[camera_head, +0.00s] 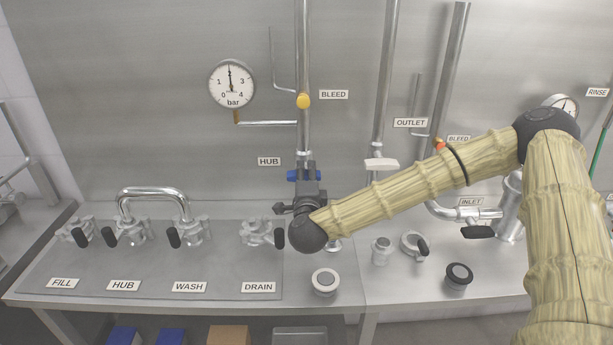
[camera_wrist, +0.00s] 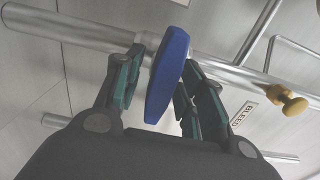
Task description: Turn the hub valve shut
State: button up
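The hub valve is on the vertical pipe beside the wall label HUB (camera_head: 269,161). Its blue handle (camera_head: 294,175) shows just above my gripper (camera_head: 305,188) in the head view, which my dark wrist partly hides. In the wrist view the blue handle (camera_wrist: 167,76) stands between the two green-padded fingers of my gripper (camera_wrist: 160,88). The fingers are apart, one on each side of it. A small gap shows on the left finger's side; contact on the right side is unclear. The valve body behind the handle is mostly hidden.
A yellow bleed knob (camera_head: 303,101) sits higher on the same pipe and shows close by in the wrist view (camera_wrist: 290,103). A pressure gauge (camera_head: 232,84) hangs to the left. Several black-handled bench valves (camera_head: 190,233) stand lower left. A pale-rimmed round fitting (camera_head: 325,281) lies below my wrist.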

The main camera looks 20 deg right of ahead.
jog(key=shift+s, duration=0.1)
jog(key=v, duration=1.1)
jog(key=shift+s, duration=0.4)
jog(key=shift+a, duration=0.1)
